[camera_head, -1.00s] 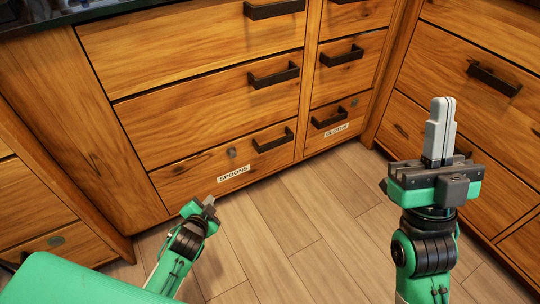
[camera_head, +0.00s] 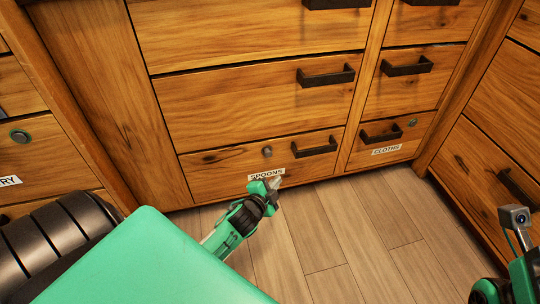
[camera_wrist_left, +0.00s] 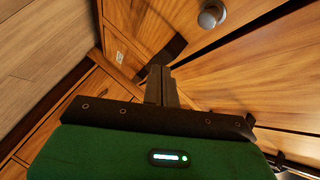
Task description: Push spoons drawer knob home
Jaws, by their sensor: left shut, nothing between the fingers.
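The spoons drawer (camera_head: 220,156) is the low wooden drawer with the white SPOONS label (camera_head: 266,174) and a dark bar handle (camera_head: 314,147). Its small round grey knob (camera_head: 267,152) is on the front, left of the handle. The knob also shows at the top of the left wrist view (camera_wrist_left: 212,14). I cannot tell how far it stands out. My left gripper (camera_head: 277,181) is shut and empty, just below the knob near the label. In the left wrist view its fingers (camera_wrist_left: 160,75) are apart from the knob. My right gripper's fingers are out of view.
The cloths drawer (camera_head: 358,158) is to the right, with its own knob (camera_head: 412,124) and handle. More drawers with bar handles rise above. Another cabinet (camera_head: 470,155) stands at the right and one at the left (camera_head: 40,140). The plank floor (camera_head: 325,235) in front is clear.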

